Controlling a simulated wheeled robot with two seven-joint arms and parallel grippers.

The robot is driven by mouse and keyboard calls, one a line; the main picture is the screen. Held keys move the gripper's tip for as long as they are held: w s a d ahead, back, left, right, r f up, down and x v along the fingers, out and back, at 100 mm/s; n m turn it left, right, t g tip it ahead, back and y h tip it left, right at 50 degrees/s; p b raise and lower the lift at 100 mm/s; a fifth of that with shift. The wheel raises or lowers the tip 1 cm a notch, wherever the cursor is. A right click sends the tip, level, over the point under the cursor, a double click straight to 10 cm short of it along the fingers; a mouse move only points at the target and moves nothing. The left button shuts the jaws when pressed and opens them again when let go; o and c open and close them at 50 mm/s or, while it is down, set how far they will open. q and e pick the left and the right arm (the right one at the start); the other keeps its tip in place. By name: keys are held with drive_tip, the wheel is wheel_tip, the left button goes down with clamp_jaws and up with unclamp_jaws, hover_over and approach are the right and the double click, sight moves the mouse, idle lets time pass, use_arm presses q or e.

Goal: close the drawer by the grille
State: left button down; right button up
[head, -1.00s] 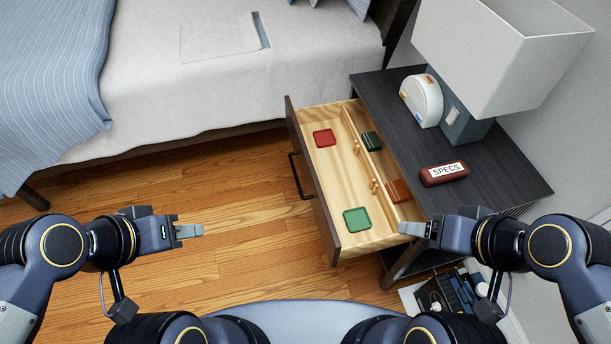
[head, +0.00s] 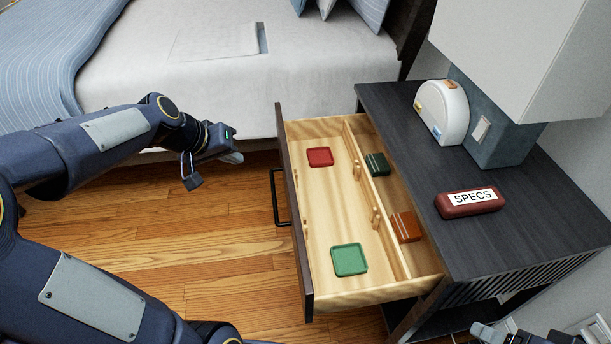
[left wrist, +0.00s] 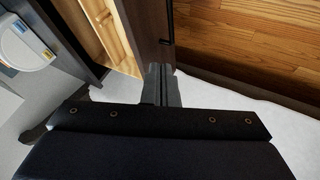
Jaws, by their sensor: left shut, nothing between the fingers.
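The drawer (head: 355,298) is pulled out to the left from the dark nightstand (head: 400,110). Its dark front panel (head: 293,200) has a black bar handle (head: 275,198). The slatted grille (head: 520,276) is on the nightstand's near side. My left gripper (head: 236,158) is shut and empty, left of the drawer front and apart from it. In the left wrist view its fingers (left wrist: 161,88) point toward the front panel (left wrist: 148,30). Part of my right gripper (head: 478,330) shows at the bottom right, near the nightstand's near side; its jaws are unclear.
The drawer holds a red tray (head: 320,156), a green tray (head: 349,260), a dark green box (head: 377,164) and an orange-brown box (head: 406,227). On top stand a SPECS case (head: 469,201), a white rounded device (head: 442,110) and a lamp (head: 500,130). The bed (head: 200,75) lies behind.

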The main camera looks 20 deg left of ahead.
use_arm(q)
drive_tip(key=x, duration=0.3)
drive_tip(key=d+b+x, duration=0.1)
drive_tip(key=x, duration=0.3)
drive_tip(key=r+b+x, duration=0.1)
drive_tip(key=x, duration=0.3)
drive_tip(key=shift+w+d+f, duration=0.2)
drive_tip(key=shift+w+d, duration=0.25)
drive_tip(key=shift+w, duration=0.05)
drive_tip(key=shift+w+d, duration=0.35)
drive_tip(key=shift+d, duration=0.25)
use_arm(e)
drive_tip(key=shift+f, duration=1.3)
use_arm(q)
drive_tip(key=shift+d, duration=0.1)
use_arm(e)
drive_tip(key=shift+r, duration=0.1)
